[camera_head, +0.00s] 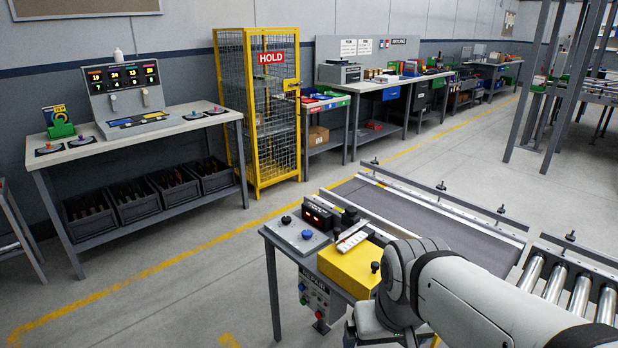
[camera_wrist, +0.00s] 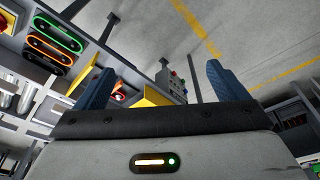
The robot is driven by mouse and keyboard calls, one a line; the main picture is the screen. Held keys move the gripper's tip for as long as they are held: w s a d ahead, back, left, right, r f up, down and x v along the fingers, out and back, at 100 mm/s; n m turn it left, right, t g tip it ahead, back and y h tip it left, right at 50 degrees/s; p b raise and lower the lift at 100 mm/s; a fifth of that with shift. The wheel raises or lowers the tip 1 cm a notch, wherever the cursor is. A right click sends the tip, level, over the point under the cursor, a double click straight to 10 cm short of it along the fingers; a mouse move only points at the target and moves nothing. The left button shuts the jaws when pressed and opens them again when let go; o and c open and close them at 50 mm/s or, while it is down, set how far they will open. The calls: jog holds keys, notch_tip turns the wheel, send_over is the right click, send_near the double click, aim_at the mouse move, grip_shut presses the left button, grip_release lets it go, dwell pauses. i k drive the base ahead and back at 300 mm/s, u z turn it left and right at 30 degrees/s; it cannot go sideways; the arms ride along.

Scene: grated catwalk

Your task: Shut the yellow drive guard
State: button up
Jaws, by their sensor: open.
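The yellow drive guard (camera_head: 350,268) is at the near end of the conveyor, beside a small control panel. My arm covers its right side in the head view, and I cannot tell how far open it stands. A yellow piece, likely part of the guard (camera_wrist: 154,97), shows between my fingers in the wrist view. My gripper (camera_wrist: 160,84) is open, with its two blue fingers wide apart and nothing held between them. In the head view my gripper is low beside the guard, mostly hidden by my arm. I cannot tell whether it touches the guard.
The conveyor belt (camera_head: 425,218) runs away behind the guard, with a roller section (camera_head: 560,285) at right. A panel with knobs (camera_head: 300,236) and a red display (camera_head: 318,216) sit left of the guard. A button box (camera_head: 315,297) hangs below. The floor at left is clear.

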aim_at(357, 270)
jog(key=i, duration=0.85)
jog(key=u, duration=0.05)
